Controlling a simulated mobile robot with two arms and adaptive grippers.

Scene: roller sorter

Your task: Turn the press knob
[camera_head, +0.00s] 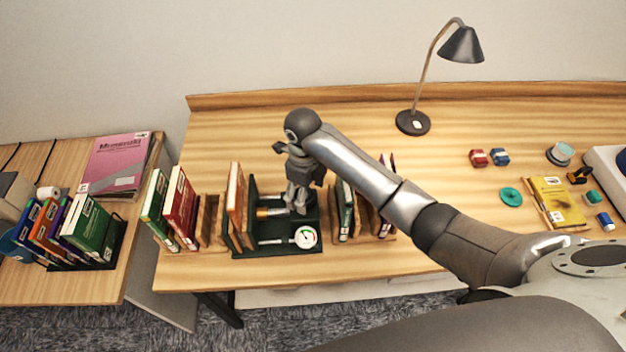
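The dark green press (252,203) stands on the wooden table, with upright books to its left and right. A brass-coloured rod (268,212) runs sideways inside it, and a round white gauge (305,237) sits at its front right. I cannot make out a knob; my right gripper covers the press's right part. My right arm comes in from the right, and my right gripper (299,209) points down into the press beside the rod's right end. Whether its fingers are closed on anything is too small to tell. My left gripper is not in view.
Upright books (180,206) stand left of the press, and more books (345,212) stand close on its right. A desk lamp (412,122) is at the back. A yellow book (556,203) and small items lie at the right. The table behind the press is clear.

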